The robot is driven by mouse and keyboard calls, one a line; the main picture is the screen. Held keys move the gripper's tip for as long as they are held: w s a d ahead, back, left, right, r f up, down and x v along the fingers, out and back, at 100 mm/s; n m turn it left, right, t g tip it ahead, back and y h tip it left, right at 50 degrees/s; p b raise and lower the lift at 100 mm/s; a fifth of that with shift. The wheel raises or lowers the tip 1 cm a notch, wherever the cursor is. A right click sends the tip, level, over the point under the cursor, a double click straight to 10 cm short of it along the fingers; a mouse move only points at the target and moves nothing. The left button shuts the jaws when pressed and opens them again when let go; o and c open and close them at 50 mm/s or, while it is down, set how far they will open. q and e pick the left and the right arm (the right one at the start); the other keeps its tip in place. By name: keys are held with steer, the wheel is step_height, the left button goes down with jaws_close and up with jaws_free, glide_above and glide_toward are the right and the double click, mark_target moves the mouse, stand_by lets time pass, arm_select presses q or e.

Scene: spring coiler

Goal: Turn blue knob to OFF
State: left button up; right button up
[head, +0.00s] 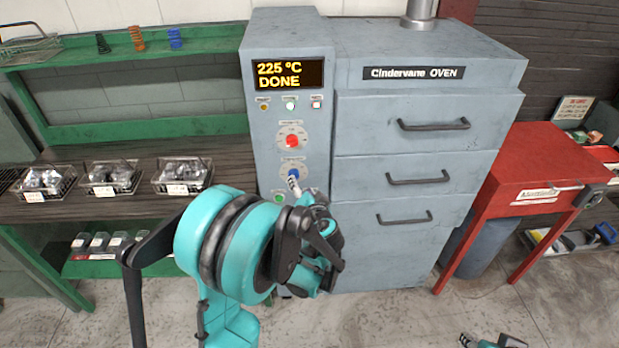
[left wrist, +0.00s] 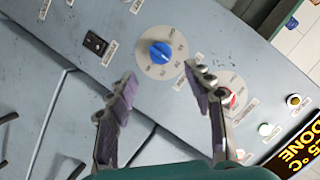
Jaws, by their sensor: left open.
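The blue knob (head: 293,175) sits on a round pale dial on the oven's control panel (head: 262,125), below a red knob (head: 292,141). In the left wrist view the blue knob (left wrist: 160,52) is unobstructed on its dial, whose lettering is too small to read. My left gripper (head: 310,185) is in front of the panel by the blue knob. In the left wrist view its fingers (left wrist: 162,86) are spread, with nothing between them, apart from the knob. My right gripper (head: 490,342) shows only partly at the bottom edge; its jaws cannot be made out.
The oven display (head: 288,75) reads 225 °C DONE. Small buttons and a black switch (left wrist: 96,44) are near the dials. Drawers with dark handles (head: 418,180) are right of the panel. Wire baskets (head: 182,176) stand on the left bench; a red table (head: 530,165) is at right.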

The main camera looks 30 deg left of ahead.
arm_select(q)
steer(key=b+x, duration=0.1)
steer(key=x, duration=0.6)
steer(key=shift+a, duration=0.15)
steer(key=c, duration=1.2)
